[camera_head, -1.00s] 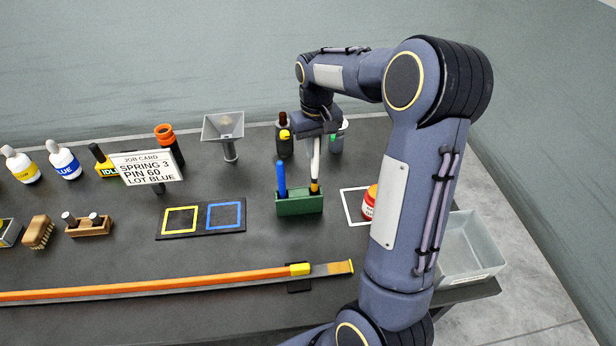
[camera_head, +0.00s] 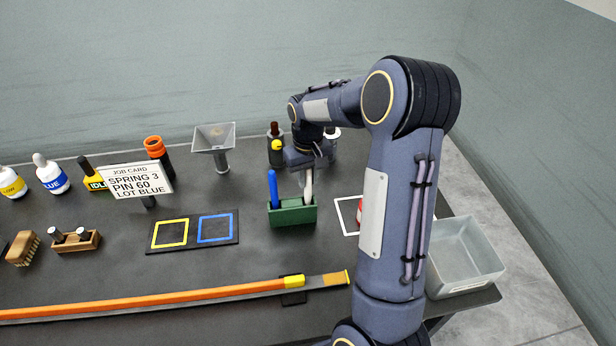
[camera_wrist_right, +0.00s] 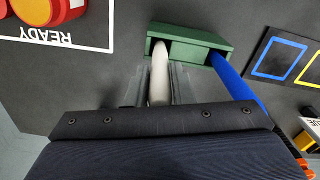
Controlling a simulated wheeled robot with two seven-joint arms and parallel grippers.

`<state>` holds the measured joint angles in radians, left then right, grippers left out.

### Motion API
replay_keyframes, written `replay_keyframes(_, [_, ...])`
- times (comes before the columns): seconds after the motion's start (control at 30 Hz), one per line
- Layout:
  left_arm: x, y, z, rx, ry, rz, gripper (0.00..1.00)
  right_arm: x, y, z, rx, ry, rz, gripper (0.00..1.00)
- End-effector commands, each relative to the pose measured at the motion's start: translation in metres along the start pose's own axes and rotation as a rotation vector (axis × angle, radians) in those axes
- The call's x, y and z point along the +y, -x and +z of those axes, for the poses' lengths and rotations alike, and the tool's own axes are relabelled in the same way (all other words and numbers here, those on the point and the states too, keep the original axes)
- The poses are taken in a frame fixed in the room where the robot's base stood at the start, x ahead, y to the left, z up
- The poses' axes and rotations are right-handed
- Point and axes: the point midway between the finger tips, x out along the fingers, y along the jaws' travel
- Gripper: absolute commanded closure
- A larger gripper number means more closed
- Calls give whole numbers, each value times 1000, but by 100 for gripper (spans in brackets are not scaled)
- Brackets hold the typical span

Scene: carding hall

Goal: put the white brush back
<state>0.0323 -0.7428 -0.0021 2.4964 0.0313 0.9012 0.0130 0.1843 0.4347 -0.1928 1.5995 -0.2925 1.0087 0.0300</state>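The white brush (camera_head: 309,184) stands upright in the right compartment of the green holder (camera_head: 292,215), its lower end hidden inside. In the right wrist view the brush's pale rounded handle (camera_wrist_right: 159,80) lies between the two fingers of my right gripper (camera_wrist_right: 160,68), which look closed against its sides. In the head view my right gripper (camera_head: 308,172) is just above the holder. The green holder also shows in the wrist view (camera_wrist_right: 190,42). My left gripper is not in view.
A blue-handled tool (camera_head: 272,187) stands in the holder's left compartment, close to the gripper. Dark bottles (camera_head: 276,150) stand behind. A grey bin (camera_head: 465,262) sits at the table's right end.

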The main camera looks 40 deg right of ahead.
Motion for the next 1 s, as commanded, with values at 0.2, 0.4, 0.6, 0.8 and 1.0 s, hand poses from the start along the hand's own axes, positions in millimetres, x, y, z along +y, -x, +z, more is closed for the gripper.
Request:
replay_keyframes(0.2, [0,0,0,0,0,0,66,0,0,0,0,0,0,60])
replay_keyframes(0.4, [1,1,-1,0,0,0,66,0,2,0,0,0,0,60])
replay_keyframes(0.6, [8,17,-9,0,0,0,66,0,28,0,2,0,0,60])
replay_keyframes(0.8, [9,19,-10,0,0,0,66,0,66,-1,6,0,0,60])
replay_keyframes(1.0, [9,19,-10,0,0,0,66,0,103,-1,4,0,0,60])
